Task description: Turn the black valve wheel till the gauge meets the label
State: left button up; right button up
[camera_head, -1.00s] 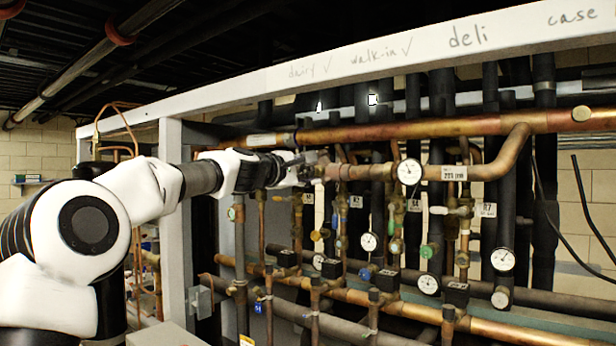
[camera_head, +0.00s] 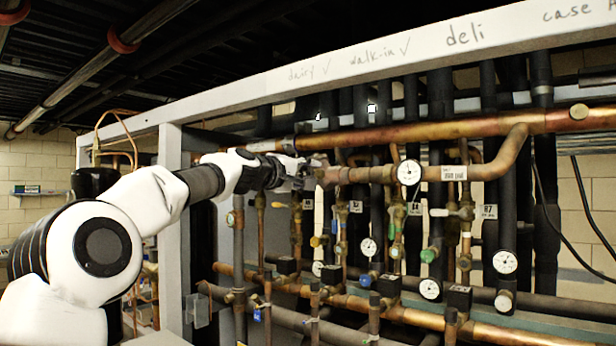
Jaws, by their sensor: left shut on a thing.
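My left gripper (camera_head: 305,172) reaches in from the left to the near end of the upper copper pipe. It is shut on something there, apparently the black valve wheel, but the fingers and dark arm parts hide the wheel. A round white gauge (camera_head: 409,172) sits on that pipe to the right of my gripper. A white label (camera_head: 454,173) with dark print is on the same pipe, right of the gauge. The gauge's needle is too small to read. My right gripper is not in view.
A white beam (camera_head: 380,62) with handwriting runs above the rack, and a white post (camera_head: 170,230) stands at its left. Several more gauges, valves and copper pipes (camera_head: 400,315) fill the space below. A black cable (camera_head: 590,205) hangs at the right.

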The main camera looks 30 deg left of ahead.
pick_arm(q)
jog(key=shift+s+a+r, duration=0.1)
jog(key=shift+r, duration=0.25)
jog(key=o, duration=1.2)
jog(key=shift+f, duration=0.1)
jog(key=shift+c, duration=0.2)
jog(key=shift+w+f, duration=0.15)
jog(key=shift+w, duration=0.05)
